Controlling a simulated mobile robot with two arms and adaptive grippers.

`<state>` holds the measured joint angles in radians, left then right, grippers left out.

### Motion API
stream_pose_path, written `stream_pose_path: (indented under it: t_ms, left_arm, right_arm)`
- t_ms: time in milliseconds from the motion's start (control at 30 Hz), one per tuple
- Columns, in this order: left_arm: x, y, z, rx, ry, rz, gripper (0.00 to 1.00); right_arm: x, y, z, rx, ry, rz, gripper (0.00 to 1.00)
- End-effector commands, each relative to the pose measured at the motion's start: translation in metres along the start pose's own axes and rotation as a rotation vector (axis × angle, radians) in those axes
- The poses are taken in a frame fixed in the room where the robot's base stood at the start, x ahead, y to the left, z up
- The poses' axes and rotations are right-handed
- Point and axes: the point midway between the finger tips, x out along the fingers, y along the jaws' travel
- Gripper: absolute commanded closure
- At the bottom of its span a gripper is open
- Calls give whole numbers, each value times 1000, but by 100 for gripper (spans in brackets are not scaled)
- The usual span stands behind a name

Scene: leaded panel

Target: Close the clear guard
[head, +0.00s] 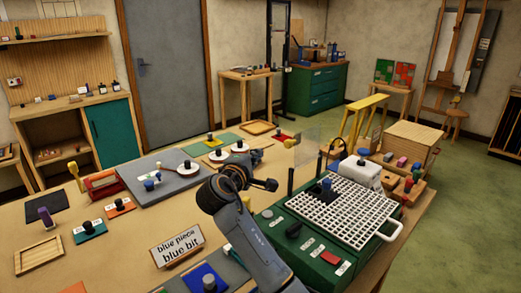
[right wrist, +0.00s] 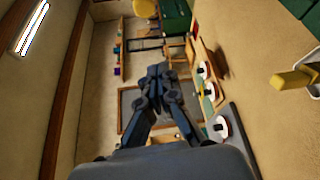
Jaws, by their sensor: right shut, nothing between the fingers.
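The clear guard (head: 308,147) is a see-through panel standing raised at the back of the green machine (head: 300,238). A yellow handle (head: 291,143) is at its left edge. A yellow handle also shows at the right edge of the right wrist view (right wrist: 295,80). A white grid bed (head: 345,212) lies uncovered on the machine, with a blue and dark piece (head: 326,187) on it. My right gripper (head: 257,156) is shut and empty, left of the guard and apart from its handle. Its closed fingers show in the right wrist view (right wrist: 160,72). My left gripper is not in view.
A sign (head: 178,246) reads "blue piece blue bit". A grey board (head: 180,190) and white discs (head: 219,156) lie left of my right arm. Dark posts rise beside the grid.

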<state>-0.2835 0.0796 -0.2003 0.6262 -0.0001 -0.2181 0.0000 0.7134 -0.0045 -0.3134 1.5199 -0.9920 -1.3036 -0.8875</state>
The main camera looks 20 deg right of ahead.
Motion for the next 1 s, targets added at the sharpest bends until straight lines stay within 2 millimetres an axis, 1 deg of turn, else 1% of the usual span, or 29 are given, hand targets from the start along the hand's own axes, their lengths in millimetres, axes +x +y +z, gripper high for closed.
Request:
stream_pose_path:
  t_ms: [33,100,233,367,467,600,700,833,1000]
  left_arm:
    - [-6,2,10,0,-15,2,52]
    - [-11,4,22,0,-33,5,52]
    - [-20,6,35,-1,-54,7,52]
    - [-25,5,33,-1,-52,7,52]
    - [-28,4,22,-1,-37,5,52]
    - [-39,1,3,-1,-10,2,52]
    - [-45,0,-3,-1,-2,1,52]
    - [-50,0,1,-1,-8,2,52]
    - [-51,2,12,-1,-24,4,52]
  right_arm:
    - [10,3,2,-2,-5,-1,100]
    - [24,4,2,-3,-5,0,100]
    - [50,4,2,-2,-4,0,100]
    - [71,3,2,-2,-4,0,100]
    - [86,3,2,-2,-3,-1,100]
    - [79,4,18,1,-2,1,100]
    - [75,3,27,1,-2,0,100]
    - [72,2,36,1,-2,0,100]
    - [70,1,39,1,-2,0,100]
